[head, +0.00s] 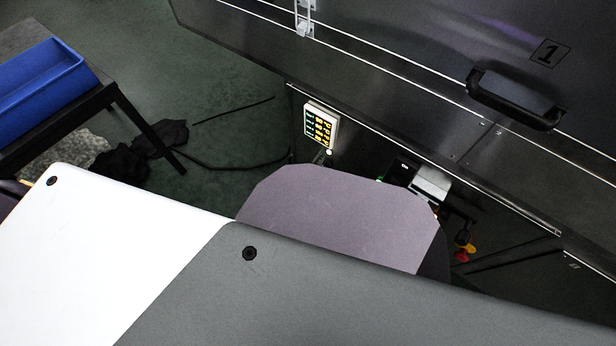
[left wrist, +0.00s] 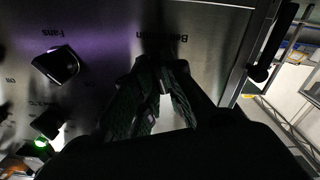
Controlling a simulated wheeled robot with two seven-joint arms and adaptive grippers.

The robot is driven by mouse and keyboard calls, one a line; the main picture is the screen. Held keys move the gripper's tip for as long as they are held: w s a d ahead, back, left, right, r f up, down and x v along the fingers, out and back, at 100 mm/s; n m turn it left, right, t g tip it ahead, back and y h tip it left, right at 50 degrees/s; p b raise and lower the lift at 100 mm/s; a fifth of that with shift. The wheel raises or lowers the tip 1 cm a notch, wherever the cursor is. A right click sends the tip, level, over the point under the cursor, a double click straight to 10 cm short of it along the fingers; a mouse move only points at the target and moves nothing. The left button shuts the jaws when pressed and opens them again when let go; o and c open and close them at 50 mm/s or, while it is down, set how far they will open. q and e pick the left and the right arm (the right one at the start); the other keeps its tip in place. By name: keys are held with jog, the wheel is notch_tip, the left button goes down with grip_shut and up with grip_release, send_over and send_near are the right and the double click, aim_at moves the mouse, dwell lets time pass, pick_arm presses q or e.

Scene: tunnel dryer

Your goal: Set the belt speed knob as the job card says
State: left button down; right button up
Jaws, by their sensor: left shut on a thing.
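The metal control panel (left wrist: 105,40) fills the left of the left wrist view. My left gripper (left wrist: 155,88) is at the panel, its dark fingers closed under a partly covered label starting with "Be". The belt speed knob is hidden between and behind the fingers, so its pointer and scale cannot be read. In the head view my own arm hides the left gripper and most of the panel. A small white-framed board (head: 321,125) with rows of yellow and green marks stands beyond the arm. It is too small to read, and I cannot tell whether it is the job card.
A black knob (left wrist: 55,65) sits under the "Fans" label, with another dark knob (left wrist: 50,122) and a lit green lamp (left wrist: 41,143) below. The head view shows the dryer door with a black handle (head: 515,98) and a blue bin (head: 40,75) on a dark table.

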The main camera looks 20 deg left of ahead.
pick_arm(q)
jog(key=c, duration=1.5)
grip_release()
jog(key=v, duration=0.7)
jog(key=shift+s, duration=0.25)
jog(key=shift+a, duration=0.15)
